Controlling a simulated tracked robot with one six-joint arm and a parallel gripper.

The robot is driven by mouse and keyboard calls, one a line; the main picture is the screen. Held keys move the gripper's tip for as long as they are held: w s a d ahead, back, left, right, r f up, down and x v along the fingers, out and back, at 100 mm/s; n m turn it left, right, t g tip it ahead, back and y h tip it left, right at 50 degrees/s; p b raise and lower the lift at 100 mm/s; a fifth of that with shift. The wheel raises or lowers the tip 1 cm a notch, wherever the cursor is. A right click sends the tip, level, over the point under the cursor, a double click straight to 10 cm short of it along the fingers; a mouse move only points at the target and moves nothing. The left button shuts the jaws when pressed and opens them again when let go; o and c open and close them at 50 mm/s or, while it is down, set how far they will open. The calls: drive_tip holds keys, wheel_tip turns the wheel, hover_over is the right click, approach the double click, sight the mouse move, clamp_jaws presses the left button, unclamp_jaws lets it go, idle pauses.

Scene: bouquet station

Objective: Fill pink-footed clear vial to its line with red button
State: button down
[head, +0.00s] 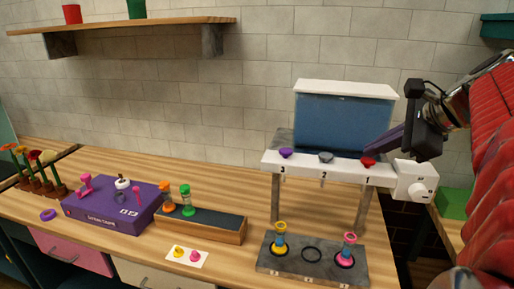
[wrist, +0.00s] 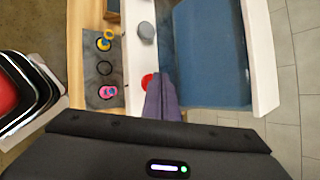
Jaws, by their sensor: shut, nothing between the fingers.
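The pink-footed clear vial (head: 348,249) stands upright in the right ring of the grey slab, below the dispenser's position 1. It also shows in the wrist view (wrist: 107,91). Its liquid level and line are too small to tell. The red button (head: 368,162) is on the white dispenser bar above the number 1, and shows partly in the wrist view (wrist: 147,80). My gripper (head: 372,152) is shut and empty, with its purple fingertips right at the red button. In the wrist view the fingers (wrist: 160,98) cover part of it; I cannot tell whether they touch.
The dispenser's blue tank (head: 343,122) stands behind the bar, with a purple button (head: 286,153), a grey button (head: 326,157) and a white dial box (head: 415,181). A yellow-footed vial (head: 280,239) stands in the left ring; the middle ring (head: 312,254) is empty.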

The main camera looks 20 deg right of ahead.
sight(373, 162)
drive_tip(key=shift+f, duration=0.5)
idle(0.9)
drive_tip(key=shift+r, duration=1)
drive_tip(key=shift+r, duration=0.1)
drive_tip(key=shift+r, duration=2.4)
idle(1.1)
wheel_tip(373, 162, up, 4)
drive_tip(key=shift+f, duration=0.15)
drive_tip(key=shift+f, duration=0.1)
idle(0.4)
